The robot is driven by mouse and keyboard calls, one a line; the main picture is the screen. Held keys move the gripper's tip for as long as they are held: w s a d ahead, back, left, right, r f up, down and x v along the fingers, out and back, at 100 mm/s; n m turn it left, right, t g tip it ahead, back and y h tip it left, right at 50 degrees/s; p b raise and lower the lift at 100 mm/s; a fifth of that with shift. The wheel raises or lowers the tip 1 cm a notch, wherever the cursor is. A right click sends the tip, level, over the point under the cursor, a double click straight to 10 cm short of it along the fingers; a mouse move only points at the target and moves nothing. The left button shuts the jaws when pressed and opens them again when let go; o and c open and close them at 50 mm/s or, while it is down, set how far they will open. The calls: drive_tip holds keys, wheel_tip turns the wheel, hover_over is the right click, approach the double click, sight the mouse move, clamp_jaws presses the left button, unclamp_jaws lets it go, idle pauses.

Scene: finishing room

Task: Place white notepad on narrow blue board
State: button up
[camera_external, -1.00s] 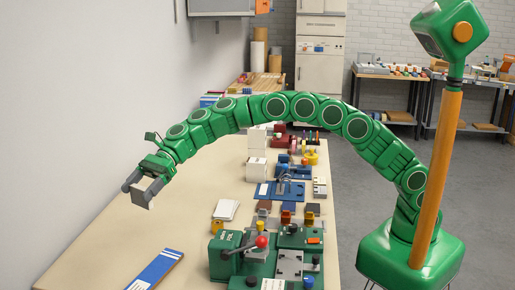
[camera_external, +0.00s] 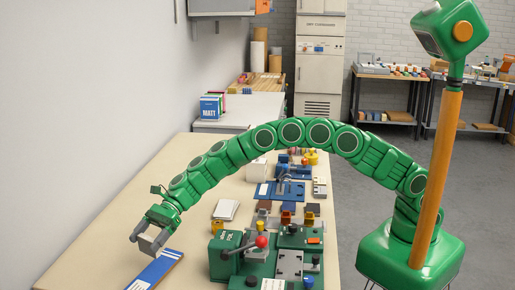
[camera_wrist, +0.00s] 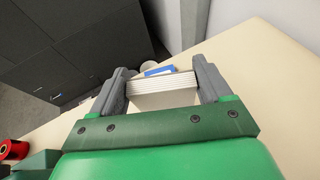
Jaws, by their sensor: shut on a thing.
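My gripper (camera_external: 145,246) is shut on the white notepad (camera_external: 153,238), low over the left front part of the bench. In the wrist view the notepad (camera_wrist: 163,88) lies between both grey fingers, its layered edge showing. The narrow blue board (camera_external: 156,270) lies flat on the bench just below my gripper in the external view, with white marks at its near end. Part of the board (camera_wrist: 158,71) shows beyond the notepad in the wrist view; the rest is hidden. The notepad looks above the board; whether they touch I cannot tell.
A green machine with a red-knobbed lever (camera_external: 262,242) stands right of the board. Another white pad (camera_external: 226,209) lies behind it. Blue and yellow fixtures line the bench's right side. Bare bench (camera_external: 95,250) lies left of the board. A red spool (camera_wrist: 14,150) shows in the wrist view.

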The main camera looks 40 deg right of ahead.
drive_tip(key=shift+f, duration=3.55)
drive_tip(key=shift+f, duration=0.1)
drive_tip(key=o, duration=1)
drive_tip(key=v, duration=1)
drive_tip(key=shift+w, duration=0.15)
drive_tip(key=shift+v, duration=1)
